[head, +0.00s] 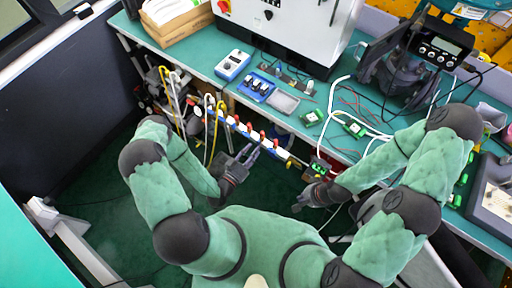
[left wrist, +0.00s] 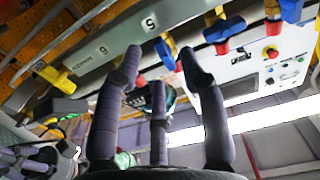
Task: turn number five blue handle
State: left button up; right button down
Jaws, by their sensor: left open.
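In the left wrist view a blue handle (left wrist: 165,54) on a valve with red and yellow parts sits beside the label "5" (left wrist: 150,22) on a grey rail. My left gripper (left wrist: 160,58) is open, its fingers pointing at the rail. The blue handle shows between the two outer fingertips; I cannot tell whether they touch it. In the head view my left gripper (head: 248,153) is just in front of the valve rail (head: 240,127), where single handles are too small to tell apart. My right gripper (head: 302,200) is low at the right; its finger opening is unclear.
Another blue handle (left wrist: 222,30) is right of the first in the wrist view; the label "6" (left wrist: 103,50) is to the left. Yellow and white hoses (head: 208,125) hang left of my left gripper. The green bench (head: 205,62) carries a white cabinet (head: 285,28) and cables.

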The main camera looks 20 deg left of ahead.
aim_at(259, 142)
pick_arm(q)
jog(key=shift+x, duration=1.3)
